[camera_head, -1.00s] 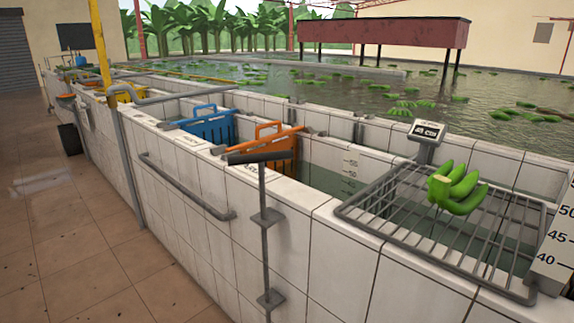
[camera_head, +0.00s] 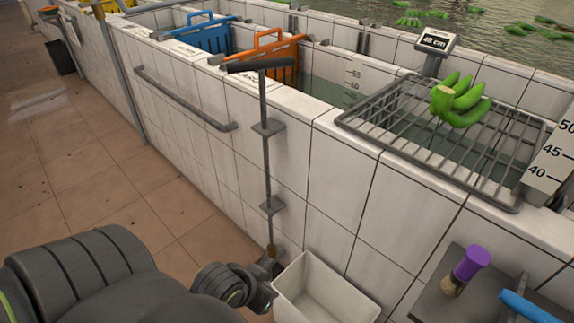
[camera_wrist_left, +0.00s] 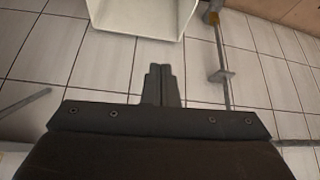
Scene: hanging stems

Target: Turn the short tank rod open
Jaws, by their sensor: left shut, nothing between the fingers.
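The short tank rod (camera_head: 265,150) is a thin grey upright rod with a dark T-shaped handle (camera_head: 262,65) on top. It runs through two brackets on the outer tiled wall, down to a brass-coloured fitting near the floor. Part of the rod (camera_wrist_left: 224,92) with a bracket shows right of my fingers in the left wrist view. My left gripper (camera_wrist_left: 160,72) is shut and empty, apart from the rod. In the head view my left arm enters at the bottom left, its wrist end low near the rod's foot. My right gripper is not in view.
A white bin (camera_head: 325,290) stands against the wall, right of the rod's foot. A grey handrail (camera_head: 185,100) runs along the wall to the left. A wire rack (camera_head: 440,135) with green bananas (camera_head: 460,100) covers the tank at right. A shelf (camera_head: 440,295) holds a purple-handled brush (camera_head: 471,262).

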